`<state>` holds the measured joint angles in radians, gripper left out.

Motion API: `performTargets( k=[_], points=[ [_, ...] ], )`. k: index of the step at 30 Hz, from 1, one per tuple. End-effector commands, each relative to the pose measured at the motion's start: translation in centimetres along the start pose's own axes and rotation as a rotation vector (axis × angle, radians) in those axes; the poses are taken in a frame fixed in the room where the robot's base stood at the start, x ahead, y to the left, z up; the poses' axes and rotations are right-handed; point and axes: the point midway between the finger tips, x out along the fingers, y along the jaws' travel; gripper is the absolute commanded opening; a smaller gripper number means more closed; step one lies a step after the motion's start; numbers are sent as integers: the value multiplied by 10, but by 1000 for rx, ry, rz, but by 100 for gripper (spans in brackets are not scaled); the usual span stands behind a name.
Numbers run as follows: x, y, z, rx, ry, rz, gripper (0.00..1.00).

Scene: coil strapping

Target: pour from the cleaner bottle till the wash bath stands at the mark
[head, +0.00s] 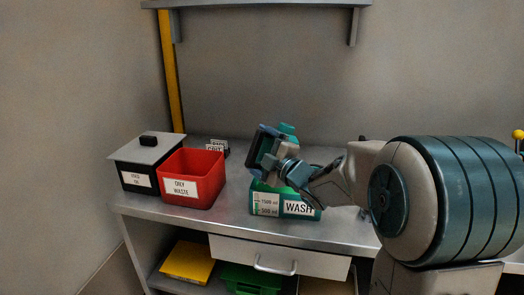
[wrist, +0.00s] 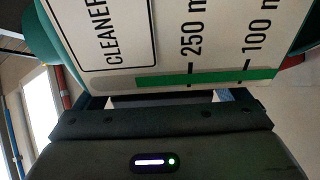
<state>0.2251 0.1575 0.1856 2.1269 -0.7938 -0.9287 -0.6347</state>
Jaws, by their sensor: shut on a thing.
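My gripper (head: 268,147) is shut on the cleaner bottle, above the wash bath. In the head view, a teal part of the cleaner bottle (head: 287,128) shows past the gripper; the rest is hidden. The wrist view shows its white label (wrist: 168,42) close up, with "CLEANER", marks at 250 and 100 ml and a green level strip running from beyond 100 to a little past 250. The green wash bath (head: 285,213) stands on the bench with a "WASH" label and a scale marked 1500 and 500 ml. Its liquid surface and the bottle's mouth are hidden.
A red oily waste bin (head: 205,190) and a black bin with a grey lid (head: 140,150) stand to the left on the metal bench (head: 225,222). A shelf (head: 260,4) hangs above. Bare bench lies between bin and bath.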

Motion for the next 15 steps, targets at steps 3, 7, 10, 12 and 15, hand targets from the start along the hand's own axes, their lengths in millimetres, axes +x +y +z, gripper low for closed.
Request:
performTargets(
  k=[3, 7, 10, 12, 15],
  points=[
    [0, 1, -1, -3, 2, 3, 40],
    [0, 2, -1, 4, 2, 3, 40],
    [1, 3, -4, 30, 3, 7, 40],
    [1, 4, -6, 57, 3, 11, 40],
    [1, 5, -7, 90, 3, 15, 40]
  ],
)
